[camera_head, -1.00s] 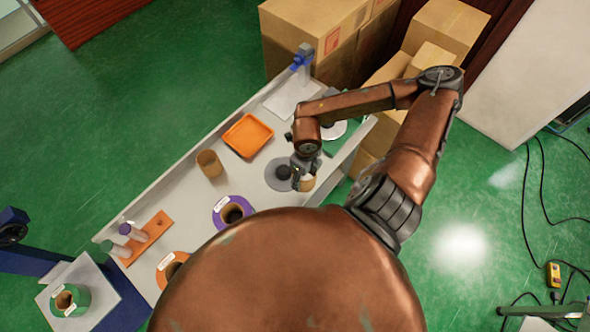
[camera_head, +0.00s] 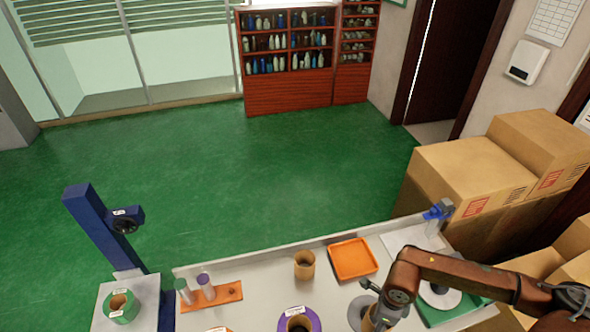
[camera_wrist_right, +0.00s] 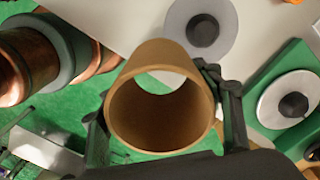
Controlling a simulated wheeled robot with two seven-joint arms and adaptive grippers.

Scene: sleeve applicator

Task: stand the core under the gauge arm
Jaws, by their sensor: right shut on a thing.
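A brown cardboard core (camera_wrist_right: 160,115) fills the middle of the right wrist view, with its open end facing the camera. My right gripper (camera_wrist_right: 166,125) is shut on it, one dark finger on each side. In the head view this core (camera_head: 369,320) shows only in part at the bottom edge, under my right gripper (camera_head: 372,303). A grey post with a blue arm (camera_head: 437,211), which looks like the gauge, stands at the table's back right corner beside a white plate (camera_head: 408,241). A second brown core (camera_head: 304,268) stands upright on the table. My left gripper is out of view.
An orange tray (camera_head: 353,258) lies between the standing core and the gauge. A grey disc (camera_wrist_right: 200,25) and a green base with a white disc (camera_wrist_right: 290,98) are near the held core. A purple roll (camera_head: 299,320), an orange peg holder (camera_head: 215,297) and a dark blue stand (camera_head: 100,225) are leftward.

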